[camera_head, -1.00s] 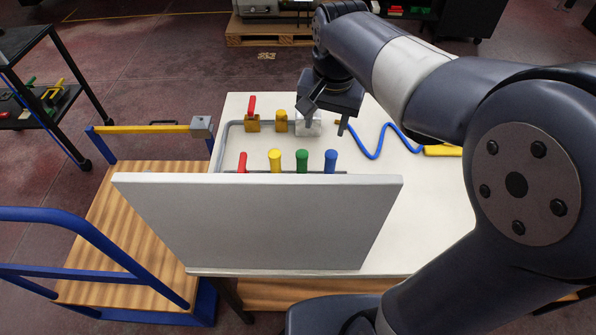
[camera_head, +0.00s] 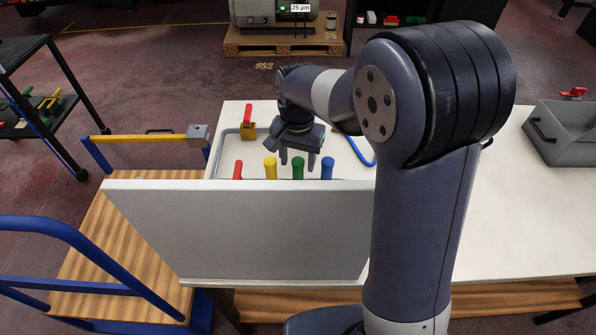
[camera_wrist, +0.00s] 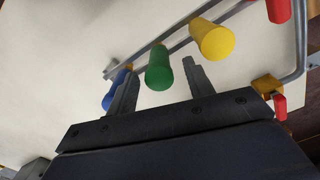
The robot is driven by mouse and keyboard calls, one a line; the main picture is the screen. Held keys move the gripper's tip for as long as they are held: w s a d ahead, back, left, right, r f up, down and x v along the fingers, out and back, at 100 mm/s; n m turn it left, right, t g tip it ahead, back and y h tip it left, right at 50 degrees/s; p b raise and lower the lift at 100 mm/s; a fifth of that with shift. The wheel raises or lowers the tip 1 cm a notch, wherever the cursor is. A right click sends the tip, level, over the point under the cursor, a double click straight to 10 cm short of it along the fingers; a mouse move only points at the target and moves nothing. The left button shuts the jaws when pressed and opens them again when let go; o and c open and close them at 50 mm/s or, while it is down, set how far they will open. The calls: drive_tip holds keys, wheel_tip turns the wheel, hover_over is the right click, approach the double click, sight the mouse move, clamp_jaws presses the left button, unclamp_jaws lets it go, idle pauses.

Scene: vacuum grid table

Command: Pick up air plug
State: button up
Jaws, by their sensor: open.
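A row of colored plugs stands behind the white panel: red (camera_head: 238,170), yellow (camera_head: 270,168), green (camera_head: 298,168) and blue (camera_head: 327,168). The task does not name a color. My gripper (camera_head: 297,160) is open and points down just behind the green plug. In the wrist view, the green plug (camera_wrist: 158,70) shows in the gap between the fingertips of my gripper (camera_wrist: 160,78); contact cannot be told. The blue plug (camera_wrist: 116,88) is close to the left finger, and the yellow plug (camera_wrist: 212,38) is right of the other finger. The panel hides the plugs' lower parts.
The white panel (camera_head: 240,235) stands in front of the plugs. A red-handled valve (camera_head: 248,125) sits on grey pipe behind them. A blue hose (camera_head: 358,152) lies to the right, and a grey bin (camera_head: 562,140) stands far right on the white table (camera_head: 500,225).

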sight(298, 176)
wheel_tip(298, 176, down, 3)
drive_tip(key=shift+d+f, duration=0.1)
drive_tip(key=shift+c, duration=0.2)
drive_tip(key=c, duration=1)
